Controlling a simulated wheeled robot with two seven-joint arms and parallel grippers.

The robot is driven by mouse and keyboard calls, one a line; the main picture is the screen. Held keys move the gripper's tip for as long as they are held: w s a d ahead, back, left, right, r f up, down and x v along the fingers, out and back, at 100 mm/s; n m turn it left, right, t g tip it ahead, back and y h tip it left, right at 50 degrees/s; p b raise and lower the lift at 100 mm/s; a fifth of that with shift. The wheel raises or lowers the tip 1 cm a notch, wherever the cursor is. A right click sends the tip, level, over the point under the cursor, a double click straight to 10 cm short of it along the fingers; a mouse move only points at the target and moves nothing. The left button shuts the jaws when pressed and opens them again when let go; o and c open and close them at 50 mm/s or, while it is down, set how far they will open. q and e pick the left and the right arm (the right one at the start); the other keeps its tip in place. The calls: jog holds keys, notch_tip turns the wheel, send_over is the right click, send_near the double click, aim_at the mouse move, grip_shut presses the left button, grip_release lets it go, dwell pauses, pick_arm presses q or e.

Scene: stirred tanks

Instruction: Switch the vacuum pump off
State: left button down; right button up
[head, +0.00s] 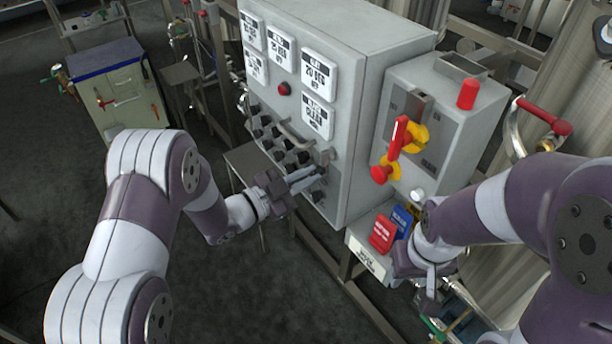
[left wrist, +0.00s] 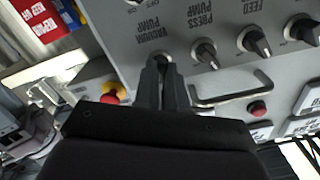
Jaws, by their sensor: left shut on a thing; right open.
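The grey control panel (head: 345,90) carries rows of dark knobs on its lower front. In the left wrist view, the vacuum pump knob (left wrist: 163,58) sits under its "VACUUM PUMP" label and is mostly hidden by the fingers, so its pointer cannot be read. My left gripper (head: 314,174) reaches the panel's lower right corner; its fingers, also in the left wrist view (left wrist: 162,82), are shut on this knob. My right gripper (head: 431,292) is open and empty, low in front of the smaller grey box.
Beside the held knob are the press pump knob (left wrist: 205,53), the feed knob (left wrist: 254,42) and a metal handle (left wrist: 232,94). The smaller box (head: 440,120) bears a red-and-yellow switch (head: 404,137) and a red mushroom button (head: 383,171). Red (head: 383,233) and blue tags lie below it.

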pick_arm(q)
jog(key=n+p, duration=0.2)
jog(key=n, duration=0.4)
jog(key=shift+r+p, duration=0.15)
jog(key=shift+p, duration=0.15)
jog(key=shift+n+p, duration=1.05)
jog(key=shift+n, duration=1.65)
jog(key=c, duration=1.2)
grip_release()
jog(key=b+v, duration=0.1)
jog(key=v, duration=1.1)
jog(key=shift+s+a+b, duration=0.2)
jog(key=shift+a+b, duration=0.1)
